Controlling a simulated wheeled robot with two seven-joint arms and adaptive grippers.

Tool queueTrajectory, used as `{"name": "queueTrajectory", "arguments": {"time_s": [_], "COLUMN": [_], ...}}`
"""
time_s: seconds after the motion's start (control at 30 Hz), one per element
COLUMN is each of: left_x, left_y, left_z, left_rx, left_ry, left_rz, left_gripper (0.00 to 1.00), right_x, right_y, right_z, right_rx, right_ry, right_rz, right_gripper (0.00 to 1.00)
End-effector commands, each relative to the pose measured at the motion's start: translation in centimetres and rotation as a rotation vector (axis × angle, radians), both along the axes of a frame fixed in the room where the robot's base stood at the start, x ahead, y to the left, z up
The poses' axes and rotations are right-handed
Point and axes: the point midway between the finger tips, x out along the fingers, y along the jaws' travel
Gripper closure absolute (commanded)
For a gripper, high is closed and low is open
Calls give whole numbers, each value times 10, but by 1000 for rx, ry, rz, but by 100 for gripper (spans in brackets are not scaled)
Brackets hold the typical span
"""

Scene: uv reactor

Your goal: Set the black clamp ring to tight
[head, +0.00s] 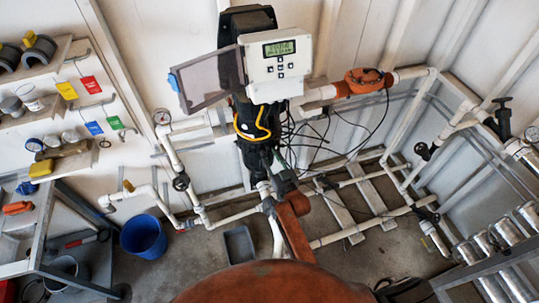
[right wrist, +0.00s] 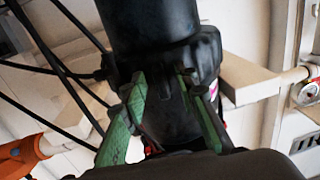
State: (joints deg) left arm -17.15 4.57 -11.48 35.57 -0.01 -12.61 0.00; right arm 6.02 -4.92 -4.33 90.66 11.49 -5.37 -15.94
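The black clamp ring (head: 258,138) sits on the dark upright cylinder below the control box, with a yellow cable looped above it. In the right wrist view, black lugs of the ring (right wrist: 205,52) stand out from the dark cylinder. My right gripper (head: 280,168) is at the lower right side of the ring in the head view. In the right wrist view its two green fingers (right wrist: 162,80) are spread apart, with dark ring and cylinder parts between and behind them. I cannot tell whether they touch. The lower ring is partly hidden. My left gripper is not in view.
The white control box (head: 278,65) with its open cover (head: 212,80) is above. Black cables (head: 310,140) hang to the right. An orange fitting (head: 365,80) joins the white pipes. A blue bucket (head: 143,236) and a grey tray (head: 239,245) stand on the floor.

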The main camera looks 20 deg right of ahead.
Motion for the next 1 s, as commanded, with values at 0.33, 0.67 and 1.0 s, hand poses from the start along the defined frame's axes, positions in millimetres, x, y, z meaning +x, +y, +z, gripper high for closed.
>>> {"name": "queueTrajectory", "arguments": {"time_s": [0.33,0.67,1.0], "left_x": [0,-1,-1], "left_y": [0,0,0], "left_z": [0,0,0], "left_rx": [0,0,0], "left_ry": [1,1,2], "left_rz": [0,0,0], "left_gripper": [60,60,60], "right_x": [3,3,3], "right_y": [0,0,0], "right_z": [-1,-1,-1], "right_rx": [0,0,-1], "right_ry": [1,1,1], "right_rz": [0,0,0], "right_gripper": [75,97,100]}}
